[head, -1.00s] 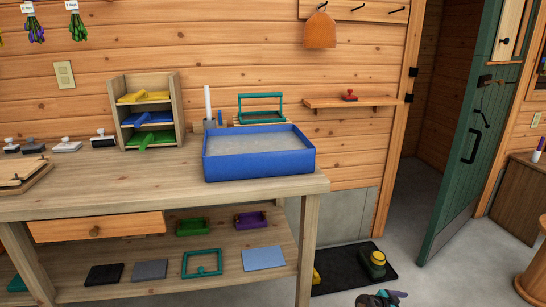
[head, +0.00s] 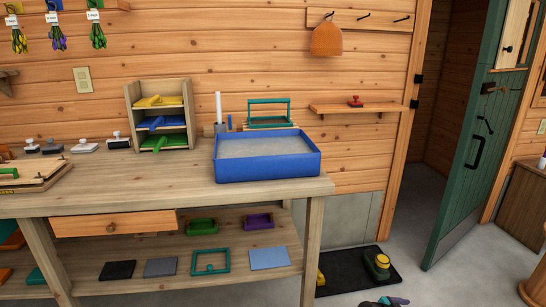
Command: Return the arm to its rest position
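A small dark and purple-grey shape (head: 385,302) shows at the bottom edge of the head view, right of the workbench and in front of the black mat. It appears to be part of my gripper, mostly cut off by the frame. Its fingers cannot be made out, so I cannot tell whether it is open or shut. It is apart from the wooden workbench (head: 255,187), and nothing can be seen held in it.
On the bench stand a blue tray (head: 267,169) with grey contents, a shelf rack (head: 130,103) and several stamps. A black mat (head: 345,278) bears a green and yellow item (head: 377,265). Grey floor lies open before the green door (head: 465,160), which stands ajar.

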